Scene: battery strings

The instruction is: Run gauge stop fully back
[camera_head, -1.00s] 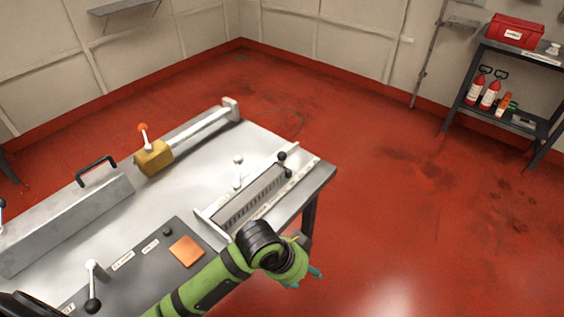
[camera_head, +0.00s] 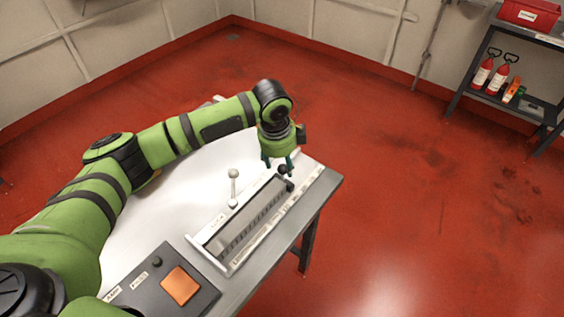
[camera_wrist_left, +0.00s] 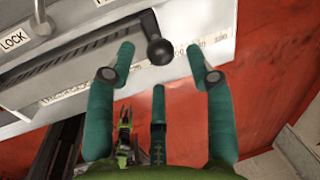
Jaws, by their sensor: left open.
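The gauge stop's black ball knob (camera_head: 283,169) is at the far end of the slotted scale (camera_head: 250,220) on the table's right side. In the left wrist view the ball (camera_wrist_left: 160,52) sits on a short dark stem over the ruler strip. My left gripper (camera_head: 277,163) is open above the far end of the scale. Its teal fingers (camera_wrist_left: 161,50) are spread to either side of the ball, and I see no contact. A white-knobbed lever (camera_head: 234,174) stands beside the scale, by a LOCK label (camera_wrist_left: 13,40).
An orange pad (camera_head: 180,286) lies on a grey panel at the table's near side. My left arm covers much of the metal tabletop (camera_head: 165,222). Red floor (camera_head: 420,220) lies open to the right, with a shelf rack (camera_head: 500,105) beyond.

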